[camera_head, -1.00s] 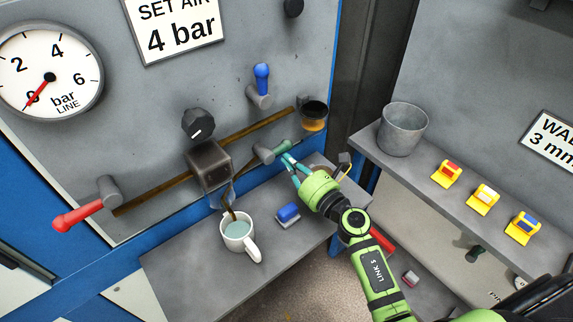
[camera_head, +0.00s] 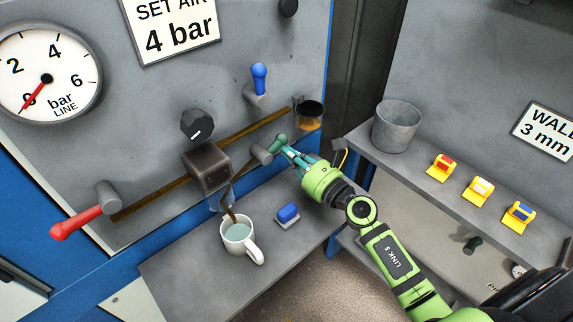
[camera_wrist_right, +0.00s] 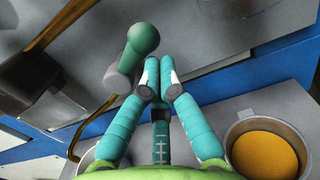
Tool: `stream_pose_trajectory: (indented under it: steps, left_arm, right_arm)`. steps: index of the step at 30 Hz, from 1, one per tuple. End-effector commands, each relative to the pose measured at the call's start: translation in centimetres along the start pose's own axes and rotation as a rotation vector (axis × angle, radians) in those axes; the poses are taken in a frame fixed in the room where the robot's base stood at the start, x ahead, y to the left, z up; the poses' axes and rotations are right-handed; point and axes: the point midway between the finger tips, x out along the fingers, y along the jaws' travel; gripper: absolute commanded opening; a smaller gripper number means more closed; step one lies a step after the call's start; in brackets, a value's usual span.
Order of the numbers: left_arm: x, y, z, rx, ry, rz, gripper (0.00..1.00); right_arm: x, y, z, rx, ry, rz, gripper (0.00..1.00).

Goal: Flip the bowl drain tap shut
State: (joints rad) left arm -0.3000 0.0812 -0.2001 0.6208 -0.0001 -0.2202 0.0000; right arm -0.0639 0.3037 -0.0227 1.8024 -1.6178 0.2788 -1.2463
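In the right wrist view the green handle (camera_wrist_right: 143,39) is tilted, beside and just beyond the fingertips. My right gripper (camera_head: 285,150) is at the handle with its teal fingers together. In the wrist view its fingertips (camera_wrist_right: 162,68) are side by side with nothing visible between them. Whether they touch the handle is unclear. My left gripper is out of view.
A blue-handled tap (camera_head: 259,77) is above, and a red lever (camera_head: 75,221) is at left. A cup of amber liquid (camera_head: 309,114) is near the panel's right edge. A blue-topped block (camera_head: 288,213) is on the shelf. A grey bucket (camera_head: 396,126) stands on the right ledge.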

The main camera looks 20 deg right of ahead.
Motion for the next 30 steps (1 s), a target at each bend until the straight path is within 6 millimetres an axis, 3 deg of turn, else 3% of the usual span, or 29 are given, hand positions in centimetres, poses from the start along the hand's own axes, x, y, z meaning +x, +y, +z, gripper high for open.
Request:
stream_pose_trajectory:
  steps: [30]
  left_arm:
    - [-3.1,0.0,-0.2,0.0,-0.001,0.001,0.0]
  right_arm:
    - [0.3,1.0,4.5,-0.767,-0.008,0.033,0.0]
